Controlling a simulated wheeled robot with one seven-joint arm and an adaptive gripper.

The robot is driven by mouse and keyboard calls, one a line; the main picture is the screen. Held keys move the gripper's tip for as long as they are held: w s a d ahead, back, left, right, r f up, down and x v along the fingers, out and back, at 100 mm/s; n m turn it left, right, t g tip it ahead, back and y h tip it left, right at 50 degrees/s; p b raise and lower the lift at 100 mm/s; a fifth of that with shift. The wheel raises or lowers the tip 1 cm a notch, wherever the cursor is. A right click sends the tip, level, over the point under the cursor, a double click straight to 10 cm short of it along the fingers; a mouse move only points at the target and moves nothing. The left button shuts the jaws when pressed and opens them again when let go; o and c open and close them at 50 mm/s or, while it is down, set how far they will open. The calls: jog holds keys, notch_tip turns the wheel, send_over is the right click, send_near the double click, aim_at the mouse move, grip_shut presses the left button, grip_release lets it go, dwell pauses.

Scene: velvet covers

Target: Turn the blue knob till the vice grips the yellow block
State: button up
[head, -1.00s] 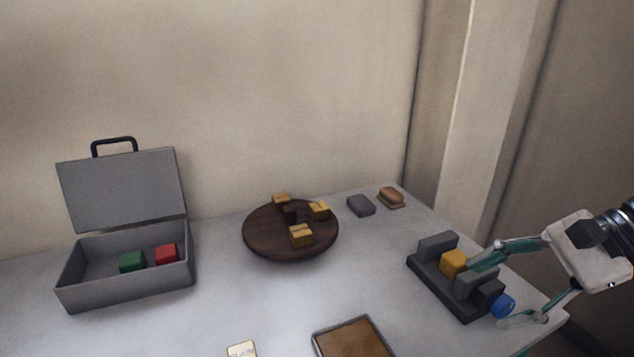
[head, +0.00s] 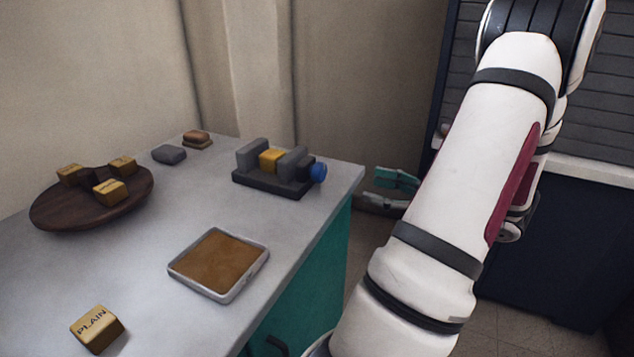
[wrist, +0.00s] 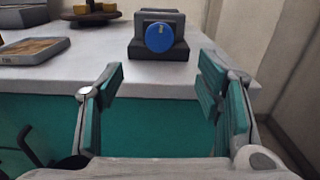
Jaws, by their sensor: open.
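The dark grey vice (head: 262,183) stands at the table's right edge in the head view. The yellow block (head: 271,160) sits between its two upright jaws; I cannot tell whether both jaws touch it. The blue knob (head: 318,172) is on the vice's right end. In the wrist view the knob (wrist: 159,37) faces me, with a small yellow mark near its top, and hides the block. My gripper (head: 392,188) is open and empty, off the table's edge, to the right of the knob and apart from it. In the wrist view its fingers (wrist: 163,82) are spread below and either side of the knob.
A shallow tray with a brown surface (head: 218,262) and a block marked PLAIN (head: 97,328) lie nearer on the table. A round wooden board (head: 60,213) with several blocks, a grey block (head: 169,154) and a brown stacked item (head: 197,139) are farther left. A dark cabinet (head: 560,250) stands at right.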

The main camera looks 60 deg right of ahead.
aim_at(324, 174)
jog(key=w+b, duration=0.1)
jog(key=w, duration=0.3)
jog(key=w+b, duration=0.1)
jog(key=w, duration=0.3)
jog(key=w+a+b, duration=0.1)
jog(key=w, duration=0.4)
jog(key=shift+c, duration=0.5)
jog(key=c, duration=1.1)
